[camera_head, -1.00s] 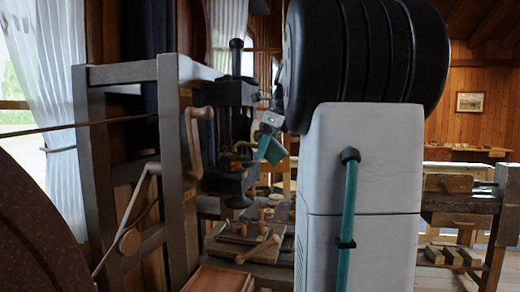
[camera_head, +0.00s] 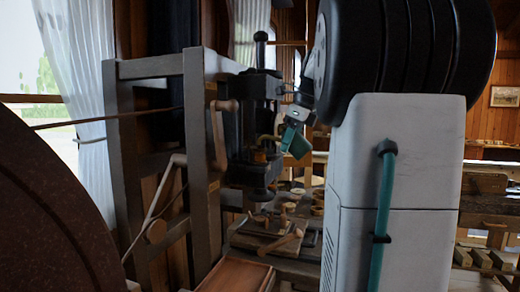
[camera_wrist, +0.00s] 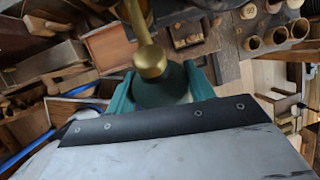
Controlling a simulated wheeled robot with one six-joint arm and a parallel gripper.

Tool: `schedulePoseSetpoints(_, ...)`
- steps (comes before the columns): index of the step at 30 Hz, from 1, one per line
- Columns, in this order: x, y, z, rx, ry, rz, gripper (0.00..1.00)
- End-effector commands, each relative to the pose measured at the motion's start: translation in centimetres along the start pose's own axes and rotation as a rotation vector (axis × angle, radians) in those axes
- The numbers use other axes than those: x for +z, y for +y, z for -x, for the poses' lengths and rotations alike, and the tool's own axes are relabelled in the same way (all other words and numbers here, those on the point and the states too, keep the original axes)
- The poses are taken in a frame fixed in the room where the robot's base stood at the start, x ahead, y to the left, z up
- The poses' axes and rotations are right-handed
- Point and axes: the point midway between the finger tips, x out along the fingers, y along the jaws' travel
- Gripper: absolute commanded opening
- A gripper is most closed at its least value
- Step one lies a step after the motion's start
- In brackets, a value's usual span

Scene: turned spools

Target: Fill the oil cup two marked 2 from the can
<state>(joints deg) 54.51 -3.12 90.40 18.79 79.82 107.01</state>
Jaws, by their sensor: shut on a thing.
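The oil can (camera_wrist: 165,92) is dark green with a brass ball (camera_wrist: 150,62) and a brass spout that runs up out of the top of the wrist view. My gripper (camera_wrist: 160,95) has teal fingers, shut on the can's body from both sides. In the head view my gripper (camera_head: 296,141) is small, just right of a dark upright machine (camera_head: 262,90). A brass-coloured part (camera_head: 258,156) sits low on that machine; I cannot tell whether it is an oil cup. No mark 2 is legible in either view.
A grey wooden frame (camera_head: 196,130) with a crank handle stands left of the machine. A bench below holds wooden tools (camera_head: 280,240). A large brown wheel (camera_head: 50,200) fills the lower left. Round wooden containers (camera_wrist: 275,37) show in the wrist view.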

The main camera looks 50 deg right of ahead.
Motion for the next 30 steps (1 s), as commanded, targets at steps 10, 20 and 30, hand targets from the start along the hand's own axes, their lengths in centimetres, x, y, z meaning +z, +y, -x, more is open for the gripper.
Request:
schedulePoseSetpoints(10, 0.0, 0.0, 0.0, -0.001, 0.000, 0.000, 0.27)
schedulePoseSetpoints(20, -0.3, -0.1, 0.3, 0.003, -0.053, -0.011, 0.27)
schedulePoseSetpoints(30, -1.0, -0.4, 2.2, 0.025, -0.389, -0.063, 0.27)
